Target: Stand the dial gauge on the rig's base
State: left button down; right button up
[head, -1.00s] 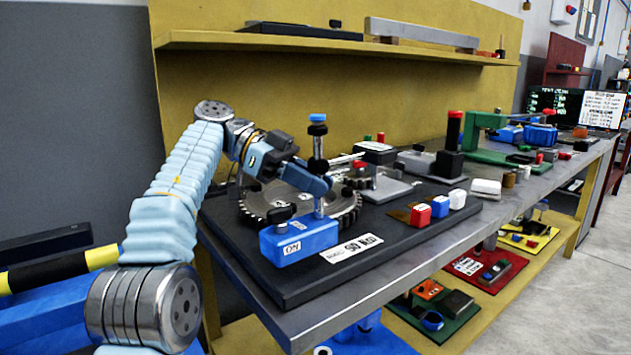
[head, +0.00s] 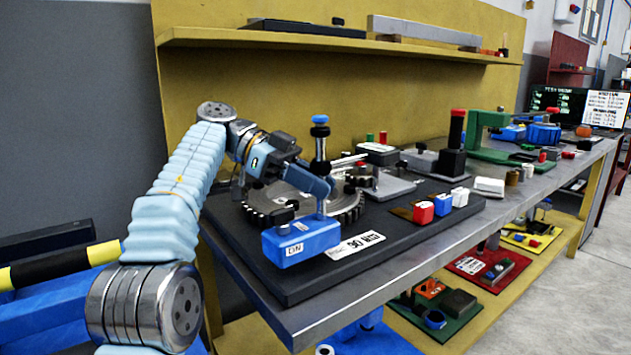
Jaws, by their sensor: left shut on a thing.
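My left gripper (head: 321,187) reaches in from the left and is shut on the gauge's post, above the blue box. The gripper's fingers hide part of the post. My right gripper is not in view.
A large grey gear (head: 349,208) lies on the plate just behind the gauge. A white label strip (head: 355,244) lies in front of it. Red (head: 424,212), blue and white blocks sit to the right. A yellow shelf (head: 330,44) overhangs the back.

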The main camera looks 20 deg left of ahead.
pick_arm(q)
jog(key=shift+f+b, duration=0.9)
jog(key=shift+f, duration=0.35)
jog(key=c, duration=1)
grip_release()
jog(key=shift+o, duration=0.3)
jog(key=shift+f, duration=0.15)
